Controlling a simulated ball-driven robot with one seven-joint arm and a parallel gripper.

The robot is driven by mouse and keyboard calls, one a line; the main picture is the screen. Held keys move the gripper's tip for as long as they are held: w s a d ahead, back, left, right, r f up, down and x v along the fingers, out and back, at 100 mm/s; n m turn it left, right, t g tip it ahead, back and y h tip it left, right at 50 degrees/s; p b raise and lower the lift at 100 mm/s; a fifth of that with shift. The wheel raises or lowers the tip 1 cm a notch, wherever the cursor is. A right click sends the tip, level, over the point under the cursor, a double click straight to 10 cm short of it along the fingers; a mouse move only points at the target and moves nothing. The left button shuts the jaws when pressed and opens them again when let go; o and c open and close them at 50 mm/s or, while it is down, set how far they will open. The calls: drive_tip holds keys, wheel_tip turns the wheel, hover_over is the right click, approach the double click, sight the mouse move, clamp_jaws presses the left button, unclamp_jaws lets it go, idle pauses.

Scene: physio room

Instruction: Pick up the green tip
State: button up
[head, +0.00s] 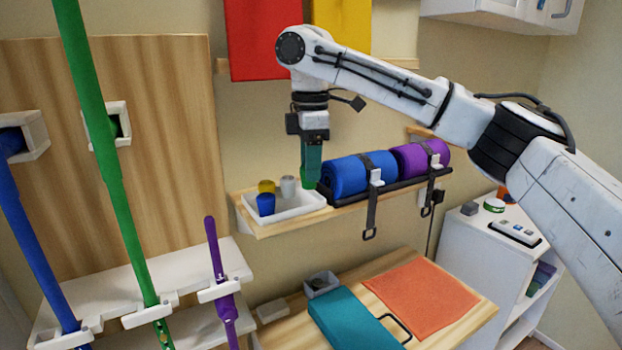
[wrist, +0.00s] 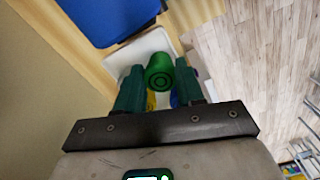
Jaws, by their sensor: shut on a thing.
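The green tip (wrist: 160,72) is a short round piece with a ring-shaped end, held between my two teal fingers in the wrist view. In the head view the green tip (head: 308,180) shows at the lower end of my gripper (head: 312,160). My gripper points down and is shut on it, at the back right corner of the white tray (head: 297,211). I cannot tell how far the tip is above the tray. A blue tip (head: 265,205), a yellow tip (head: 266,187) and a pale grey tip (head: 288,186) stand in the tray.
The tray sits on a wooden wall shelf (head: 270,231). A rolled blue mat (head: 350,172) lies close to the right of my gripper, with a purple roll (head: 415,158) beyond it. Long green, blue and purple poles stand at the left. A wooden bench top (head: 470,315) is below.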

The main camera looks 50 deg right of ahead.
drive_tip(key=s+a+r+b, duration=0.1)
drive_tip(key=s+a+r, duration=0.7)
drive_tip(key=a, duration=0.1)
drive_tip(key=shift+s+a+r, duration=0.25)
drive_tip(key=shift+s+a, duration=0.05)
